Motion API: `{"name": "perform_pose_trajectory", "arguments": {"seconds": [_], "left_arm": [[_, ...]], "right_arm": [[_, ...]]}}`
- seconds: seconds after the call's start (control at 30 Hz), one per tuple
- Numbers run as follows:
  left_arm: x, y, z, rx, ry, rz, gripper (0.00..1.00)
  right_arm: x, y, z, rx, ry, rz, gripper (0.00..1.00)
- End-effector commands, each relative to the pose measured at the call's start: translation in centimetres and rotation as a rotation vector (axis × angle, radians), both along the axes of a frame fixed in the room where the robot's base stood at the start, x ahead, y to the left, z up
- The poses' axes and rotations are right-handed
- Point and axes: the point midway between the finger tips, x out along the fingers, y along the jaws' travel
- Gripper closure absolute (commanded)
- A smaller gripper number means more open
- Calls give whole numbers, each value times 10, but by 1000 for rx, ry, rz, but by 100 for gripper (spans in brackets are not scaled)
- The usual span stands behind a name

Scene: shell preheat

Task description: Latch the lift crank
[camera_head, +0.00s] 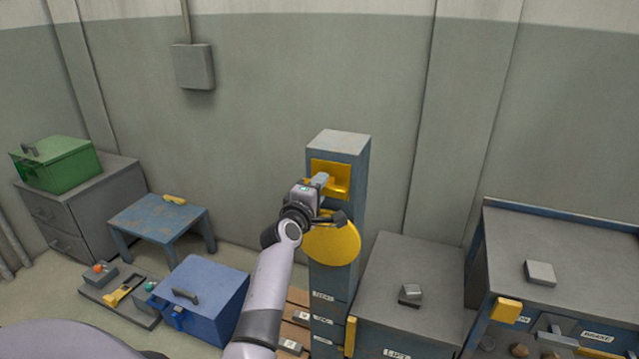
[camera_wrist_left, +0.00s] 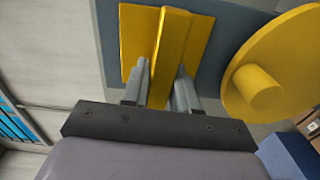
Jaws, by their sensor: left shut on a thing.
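A blue-grey column (camera_head: 340,146) stands in the middle of the head view. Near its top is a yellow latch (camera_head: 339,175) with a back plate and a raised bar; the latch bar also shows in the left wrist view (camera_wrist_left: 172,48). Below it is a round yellow crank disc (camera_head: 335,244), which shows with its stubby knob at the right of the left wrist view (camera_wrist_left: 262,86). My left gripper (camera_head: 322,182) is shut on the latch bar, one finger on each side of it, and hides part of the latch and disc. My right gripper is not in view.
Right of the column stand a grey cabinet (camera_head: 384,314) and a workbench (camera_head: 600,240). On the left are a blue box (camera_head: 215,283), a small blue table (camera_head: 150,214) and a green box (camera_head: 62,165) on a grey drawer unit. The wall is close behind the column.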

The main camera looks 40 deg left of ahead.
Motion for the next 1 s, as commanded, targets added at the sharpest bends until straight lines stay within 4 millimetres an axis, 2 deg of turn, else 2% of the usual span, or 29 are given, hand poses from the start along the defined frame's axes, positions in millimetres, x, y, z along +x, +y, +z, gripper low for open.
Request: {"name": "perform_pose_trajectory", "arguments": {"seconds": [0.67,0.7,0.73,0.77,1.0], "left_arm": [[0,0,-1,-65,-16,-1,100],[0,0,-1,-65,-16,-1,65],[0,0,-1,-65,-16,-1,55],[0,0,-1,-65,-16,-1,51],[0,0,-1,-61,-15,0,51]], "right_arm": [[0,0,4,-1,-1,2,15],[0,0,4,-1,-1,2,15],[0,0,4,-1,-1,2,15],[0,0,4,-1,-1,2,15],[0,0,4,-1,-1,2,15]]}}
